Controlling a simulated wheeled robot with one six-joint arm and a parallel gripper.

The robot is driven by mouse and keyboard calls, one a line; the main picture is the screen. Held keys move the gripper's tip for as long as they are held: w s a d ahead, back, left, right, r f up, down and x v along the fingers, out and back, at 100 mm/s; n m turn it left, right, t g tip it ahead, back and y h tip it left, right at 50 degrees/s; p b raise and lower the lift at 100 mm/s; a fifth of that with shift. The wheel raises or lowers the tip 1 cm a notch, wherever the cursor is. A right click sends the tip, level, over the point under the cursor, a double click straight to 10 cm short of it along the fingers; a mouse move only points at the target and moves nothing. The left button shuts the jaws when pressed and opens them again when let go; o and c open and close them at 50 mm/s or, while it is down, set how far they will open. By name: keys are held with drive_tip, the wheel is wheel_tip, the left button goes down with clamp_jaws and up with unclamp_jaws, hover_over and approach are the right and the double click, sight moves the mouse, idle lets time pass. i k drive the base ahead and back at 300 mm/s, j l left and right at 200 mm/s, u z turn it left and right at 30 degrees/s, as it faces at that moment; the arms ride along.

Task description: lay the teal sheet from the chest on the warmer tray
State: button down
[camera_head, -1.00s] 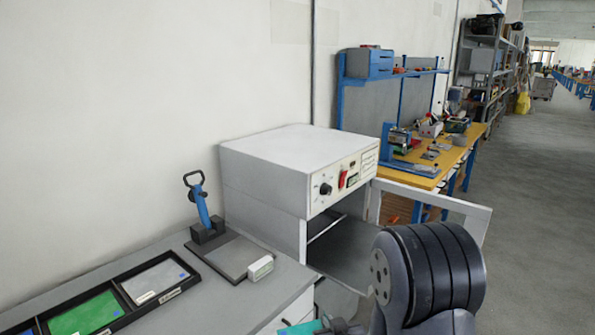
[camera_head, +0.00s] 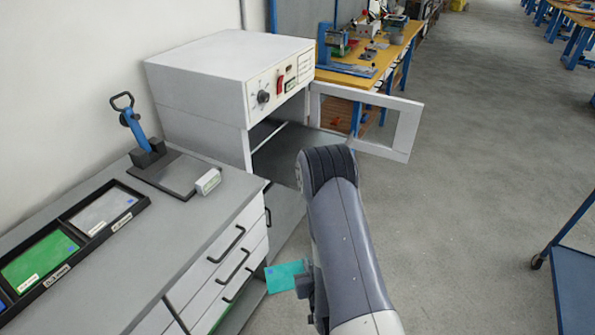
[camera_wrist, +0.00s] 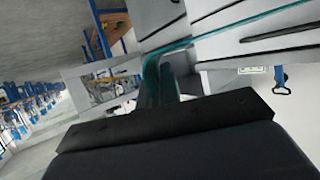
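The teal sheet (camera_head: 285,275) is held at one edge by my gripper (camera_head: 306,284), in the air beside the drawer fronts of the grey-topped chest (camera_head: 226,254). In the wrist view the sheet (camera_wrist: 154,75) shows as a thin teal band at the dark fingers (camera_wrist: 168,84). The fingers look closed on it; their tips are partly hidden in the head view. The white warmer (camera_head: 232,85) stands beyond the chest with its door (camera_head: 402,130) swung open to the right. A grey tray surface (camera_head: 288,150) shows in its opening, partly hidden by my arm.
On the chest top are a blue-handled press (camera_head: 135,130), a small white block (camera_head: 208,181) and a black bin (camera_head: 50,278) with green and grey sheets. A green strip (camera_head: 238,312) shows low at the chest. A blue cart (camera_head: 575,275) stands right; the floor between is clear.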

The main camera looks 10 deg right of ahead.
sight(278, 165)
drive_tip(key=l+u, duration=0.1)
drive_tip(key=u, duration=0.3)
drive_tip(key=i+l+u, duration=0.1)
drive_tip(key=u, duration=0.3)
drive_tip(key=l+u, duration=0.1)
drive_tip(key=u, duration=0.3)
drive_tip(key=l+u, duration=0.3)
drive_tip(key=l, duration=0.35)
drive_tip(key=l+u, duration=0.3)
drive_tip(key=l, duration=0.4)
drive_tip(key=k+l+u, duration=0.15)
drive_tip(key=l+u, duration=0.15)
drive_tip(key=l, duration=0.8)
drive_tip(key=i+l, duration=0.35)
